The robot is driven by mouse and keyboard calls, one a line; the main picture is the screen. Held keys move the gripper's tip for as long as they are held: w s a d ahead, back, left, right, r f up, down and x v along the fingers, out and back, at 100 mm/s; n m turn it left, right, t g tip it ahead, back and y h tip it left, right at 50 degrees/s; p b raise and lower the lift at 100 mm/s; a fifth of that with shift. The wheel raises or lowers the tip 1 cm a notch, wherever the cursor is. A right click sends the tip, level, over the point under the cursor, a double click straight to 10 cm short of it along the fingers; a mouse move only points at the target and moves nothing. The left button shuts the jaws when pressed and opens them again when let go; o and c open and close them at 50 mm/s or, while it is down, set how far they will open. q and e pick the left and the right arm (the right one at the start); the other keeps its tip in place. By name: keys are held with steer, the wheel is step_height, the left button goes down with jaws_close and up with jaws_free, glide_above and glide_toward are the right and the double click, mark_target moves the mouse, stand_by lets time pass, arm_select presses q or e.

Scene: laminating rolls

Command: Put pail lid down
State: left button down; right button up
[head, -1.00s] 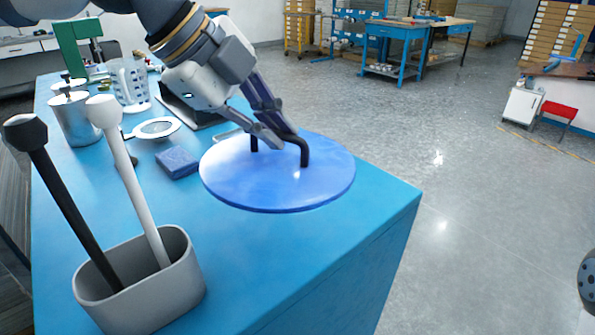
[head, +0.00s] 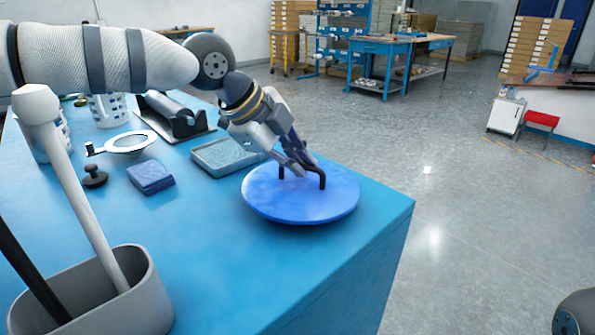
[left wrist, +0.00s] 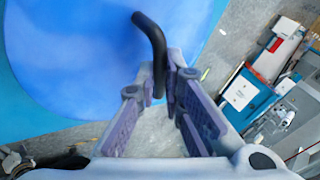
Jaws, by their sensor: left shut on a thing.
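The pail lid (head: 300,204) is a round blue disc with a black arched handle (head: 322,178). It lies level at the right part of the blue table, and I cannot tell whether it touches the top. My left gripper (head: 303,167) reaches down from the upper left and is shut on the handle. In the left wrist view the handle (left wrist: 151,43) runs to the closed fingertips (left wrist: 168,88), with the blue lid (left wrist: 80,50) behind it. The fingers hide part of the handle. My right gripper is not in view.
On the blue table (head: 225,265) a grey shallow tray (head: 225,157) sits just behind the lid. A dark blue block (head: 151,177), a black knob (head: 94,176) and a white ring (head: 127,143) lie left. A grey holder (head: 135,300) with rods stands front left. The table's right edge is close.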

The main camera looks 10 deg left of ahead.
arm_select(q)
steer(key=shift+f, duration=0.9)
steer(key=c, duration=1.7)
jaws_free()
steer(key=shift+r, duration=0.1)
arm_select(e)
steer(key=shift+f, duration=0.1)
arm_select(q)
steer(key=p+v, duration=0.2)
steer(key=v, duration=1)
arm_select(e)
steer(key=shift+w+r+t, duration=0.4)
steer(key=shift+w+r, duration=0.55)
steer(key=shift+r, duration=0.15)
